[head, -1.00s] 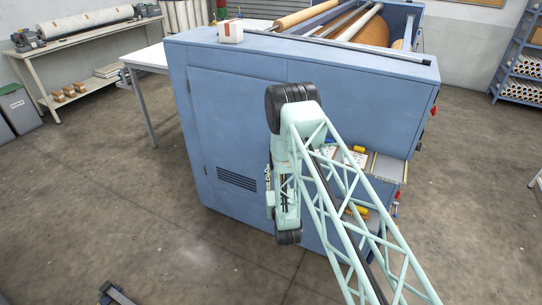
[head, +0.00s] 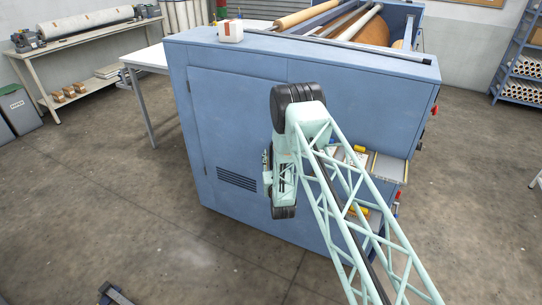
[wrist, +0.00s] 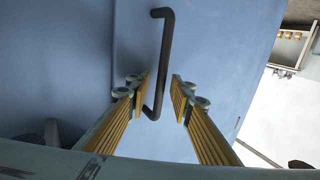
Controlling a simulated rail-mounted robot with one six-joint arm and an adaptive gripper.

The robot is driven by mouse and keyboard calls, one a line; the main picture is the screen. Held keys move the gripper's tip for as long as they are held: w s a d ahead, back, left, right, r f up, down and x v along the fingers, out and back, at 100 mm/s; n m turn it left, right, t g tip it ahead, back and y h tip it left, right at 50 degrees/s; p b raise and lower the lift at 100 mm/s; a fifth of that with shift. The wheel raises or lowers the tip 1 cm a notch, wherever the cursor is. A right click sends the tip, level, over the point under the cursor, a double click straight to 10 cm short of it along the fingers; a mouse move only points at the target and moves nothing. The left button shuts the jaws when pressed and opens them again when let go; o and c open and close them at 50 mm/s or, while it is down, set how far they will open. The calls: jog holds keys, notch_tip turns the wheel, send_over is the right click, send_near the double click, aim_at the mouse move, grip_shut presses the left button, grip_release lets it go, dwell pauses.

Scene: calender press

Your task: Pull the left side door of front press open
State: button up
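The blue press (head: 350,90) stands in the middle of the head view. Its left side door (head: 225,130) is a flat blue panel with a slotted vent, and it looks closed. In the wrist view the door surface (wrist: 215,45) fills most of the picture. A dark bar handle (wrist: 166,50) stands out from it, bent at both ends. My gripper (wrist: 161,80) is open, with its yellow-ribbed fingers on either side of the handle's lower part. A gap shows on the right; contact on the left is unclear. In the head view my arm hides the handle.
A white table (head: 148,57) stands behind the press at left, with a workbench (head: 85,45) by the wall. An open drawer or shelf (head: 390,168) with small items lies right of my arm.

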jog(key=shift+w, duration=0.2)
jog(key=shift+c, duration=0.2)
grip_shut()
jog(key=shift+s+a, duration=0.15)
